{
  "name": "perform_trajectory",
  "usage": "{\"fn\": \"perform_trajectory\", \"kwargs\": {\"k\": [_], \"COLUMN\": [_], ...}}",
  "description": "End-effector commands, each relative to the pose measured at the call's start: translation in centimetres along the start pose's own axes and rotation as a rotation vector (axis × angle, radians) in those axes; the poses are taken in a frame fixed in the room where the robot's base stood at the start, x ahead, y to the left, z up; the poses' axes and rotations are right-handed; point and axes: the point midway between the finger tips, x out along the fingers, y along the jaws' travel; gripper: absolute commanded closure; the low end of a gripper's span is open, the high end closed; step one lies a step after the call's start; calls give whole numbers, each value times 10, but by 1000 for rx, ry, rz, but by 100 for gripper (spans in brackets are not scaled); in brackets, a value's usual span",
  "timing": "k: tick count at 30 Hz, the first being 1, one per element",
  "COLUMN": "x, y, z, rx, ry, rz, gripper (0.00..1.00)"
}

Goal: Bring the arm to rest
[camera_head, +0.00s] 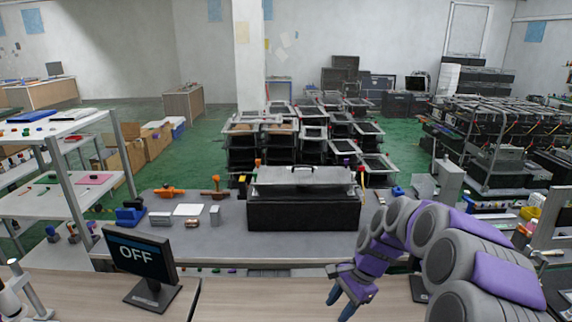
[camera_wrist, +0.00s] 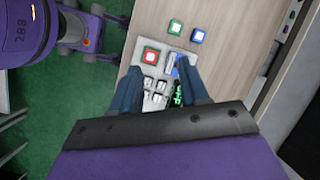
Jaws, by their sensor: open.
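My arm, grey and purple, reaches in from the right in the head view. My gripper (camera_head: 345,296) hangs above the near wooden bench (camera_head: 240,300), its fingers pointing down. In the wrist view my gripper (camera_wrist: 160,95) is open, with its two blue fingers apart. Below and between the fingers lies a grey panel with a red button (camera_wrist: 151,57) and several light switches (camera_wrist: 153,88). Part of the panel is hidden behind the right finger. I cannot tell whether the fingers touch it.
A monitor reading OFF (camera_head: 140,257) stands on the bench at left. A grey table (camera_head: 225,245) behind carries a black case (camera_head: 303,212). Green floor (camera_wrist: 95,95) lies left of the bench.

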Motion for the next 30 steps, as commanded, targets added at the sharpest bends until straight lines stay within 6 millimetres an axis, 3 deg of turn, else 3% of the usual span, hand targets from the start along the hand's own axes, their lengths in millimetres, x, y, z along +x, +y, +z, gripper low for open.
{"fn": "perform_trajectory", "kwargs": {"k": [1,6,15,24,30], "x": [-9,-27,-46,-50,-47], "y": [8,42,121,214,268], "z": [17,65,127,165,178], "rx": [-63,-271,-593,-852,-972], "ry": [7,28,73,111,121], "rz": [8,56,162,282,350], "gripper": [55,55,55,55,55]}}
